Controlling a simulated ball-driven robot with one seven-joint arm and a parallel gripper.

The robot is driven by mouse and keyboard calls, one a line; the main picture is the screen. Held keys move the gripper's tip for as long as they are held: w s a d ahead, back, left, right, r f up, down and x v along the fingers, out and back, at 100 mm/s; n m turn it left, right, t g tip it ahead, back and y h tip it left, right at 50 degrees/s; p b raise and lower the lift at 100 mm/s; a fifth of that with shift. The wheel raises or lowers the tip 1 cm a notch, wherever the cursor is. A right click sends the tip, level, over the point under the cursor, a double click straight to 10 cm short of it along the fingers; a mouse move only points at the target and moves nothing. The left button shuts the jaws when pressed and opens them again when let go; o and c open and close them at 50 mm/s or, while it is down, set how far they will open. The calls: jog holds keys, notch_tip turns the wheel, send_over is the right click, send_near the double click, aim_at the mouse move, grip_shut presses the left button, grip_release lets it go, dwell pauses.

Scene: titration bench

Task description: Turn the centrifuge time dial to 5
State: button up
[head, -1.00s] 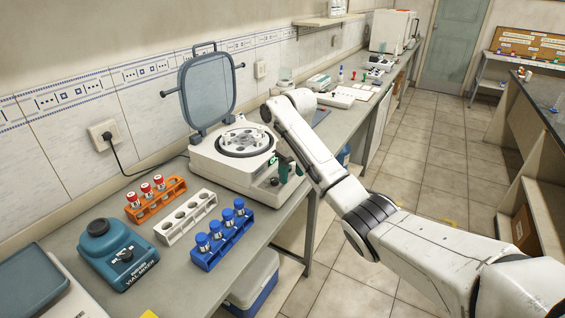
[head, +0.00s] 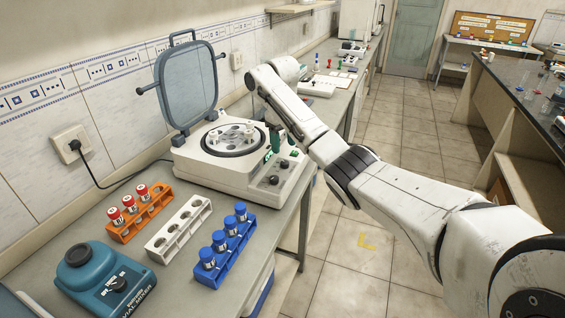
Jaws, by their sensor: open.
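The white centrifuge (head: 205,172) stands on the bench with its grey lid (head: 187,85) raised and its round rotor (head: 232,140) exposed. Its front right panel carries two small black knobs, a nearer one (head: 273,180) and a farther one (head: 284,164). Their markings are too small to read, so I cannot tell which is the time dial or where it points. My gripper (head: 273,146), with dark green fingers, is open above the panel, beside the rotor's right edge. It appears apart from both knobs. My arm link hides part of the centrifuge's far right side.
In front of the centrifuge stand an orange rack (head: 126,232) with red-capped vials, a white rack (head: 168,241), a blue rack (head: 233,266) with blue-capped vials and a teal vial mixer (head: 92,282). A cable runs from the wall socket (head: 69,145). Floor lies clear right of the bench.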

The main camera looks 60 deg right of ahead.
aim_at(284, 162)
notch_tip(284, 162, down, 7)
jog(key=shift+s+d+r, duration=0.1)
jog(key=shift+r, duration=0.05)
jog(key=shift+c, duration=0.3)
grip_shut()
dwell(0.4)
